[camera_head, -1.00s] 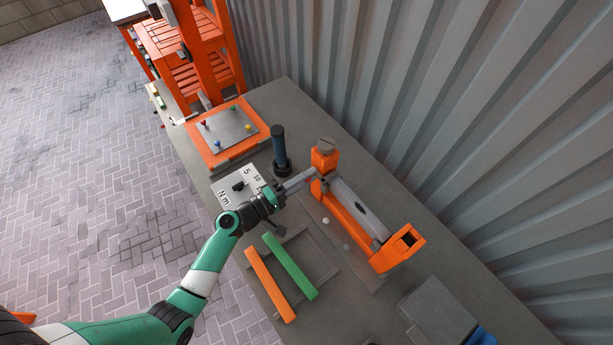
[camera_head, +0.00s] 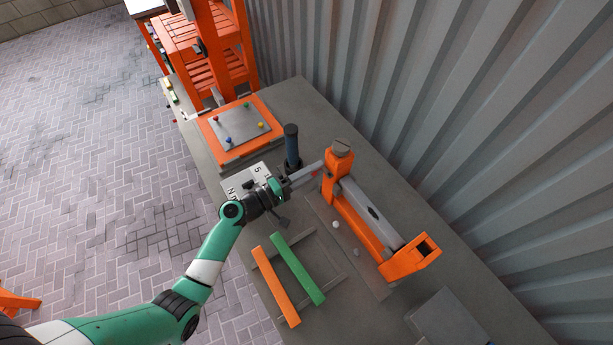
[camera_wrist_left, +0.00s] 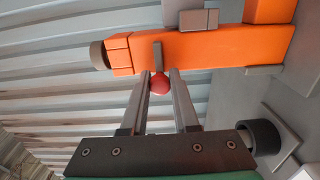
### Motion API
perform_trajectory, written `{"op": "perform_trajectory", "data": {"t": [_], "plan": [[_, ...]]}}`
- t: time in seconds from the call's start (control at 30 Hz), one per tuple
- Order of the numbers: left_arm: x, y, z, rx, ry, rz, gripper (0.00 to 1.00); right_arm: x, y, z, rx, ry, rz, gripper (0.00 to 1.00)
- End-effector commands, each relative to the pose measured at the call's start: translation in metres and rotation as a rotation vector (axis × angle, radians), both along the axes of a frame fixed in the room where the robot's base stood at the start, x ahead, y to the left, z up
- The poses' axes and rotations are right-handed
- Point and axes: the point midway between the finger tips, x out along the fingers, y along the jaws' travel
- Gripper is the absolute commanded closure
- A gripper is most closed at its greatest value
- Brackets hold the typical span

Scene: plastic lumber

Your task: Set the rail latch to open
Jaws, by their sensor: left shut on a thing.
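The rail latch fixture (camera_head: 357,212) is an orange frame with a grey rail and an upright post, standing on the bench; it also shows in the left wrist view (camera_wrist_left: 205,48). A round red knob (camera_wrist_left: 159,84) sits at the end of a short grey lever (camera_wrist_left: 157,56) in front of the orange body. My left gripper (camera_wrist_left: 159,80) is shut on the red knob, with one finger on each side of it. In the head view my left gripper (camera_head: 317,169) reaches the post from the left, and a little red shows there. My right gripper is not in view.
A dark upright cylinder (camera_head: 292,146) stands close behind my left gripper. A white Nm plate (camera_head: 246,182) lies under the wrist. An orange bar (camera_head: 275,286) and a green bar (camera_head: 297,268) lie in front. A corrugated wall (camera_head: 430,110) bounds the bench.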

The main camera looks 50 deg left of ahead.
Motion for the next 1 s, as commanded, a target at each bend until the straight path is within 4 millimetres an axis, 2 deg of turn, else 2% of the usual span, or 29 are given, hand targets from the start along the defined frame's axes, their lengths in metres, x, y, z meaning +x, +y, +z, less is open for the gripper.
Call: {"op": "perform_trajectory", "data": {"t": [0.03,0.3,0.33,0.5,0.83,1.0], "plan": [[0.004,0.0,-0.002,0.003,-0.001,-0.006,1.0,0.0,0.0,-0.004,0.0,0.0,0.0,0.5],[0.005,0.001,0.0,0.001,0.002,-0.006,1.0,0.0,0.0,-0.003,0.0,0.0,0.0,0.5],[0.005,0.001,0.0,0.001,0.002,-0.005,0.7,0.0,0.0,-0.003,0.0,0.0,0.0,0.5],[0.005,0.001,0.0,0.0,0.002,-0.008,0.41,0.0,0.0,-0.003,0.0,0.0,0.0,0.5],[0.001,0.001,0.0,0.0,0.002,-0.009,0.41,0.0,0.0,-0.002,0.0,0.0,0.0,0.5],[-0.025,0.007,0.0,0.0,0.003,-0.006,0.41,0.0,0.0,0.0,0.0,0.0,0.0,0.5]]}}
